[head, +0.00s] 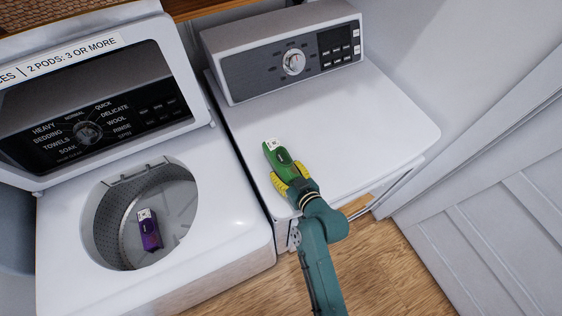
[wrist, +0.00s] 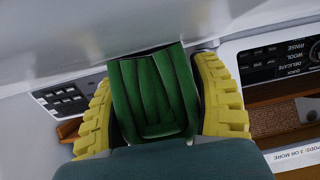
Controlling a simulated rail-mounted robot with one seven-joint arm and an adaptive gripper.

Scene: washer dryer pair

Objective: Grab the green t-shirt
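The green t-shirt (head: 279,157), a small folded bundle with a white label at its far end, shows in the head view in front of the dryer's white top. My gripper (head: 290,180) has yellow ribbed fingers, one on each side of the shirt's near end. In the wrist view the green t-shirt (wrist: 152,90) fills the space between the yellow fingers of my gripper (wrist: 160,95), which press along its sides. The shirt appears held clear of the dryer top, though the exact gap is hard to tell.
The open washer (head: 225,215) stands left, with a purple folded garment (head: 150,232) in its drum. Its lid (head: 95,95) is raised. The dryer (head: 370,120) has a control panel (head: 290,62) at the back. A white panelled door (head: 500,210) stands right. Wooden floor (head: 400,275) shows in front.

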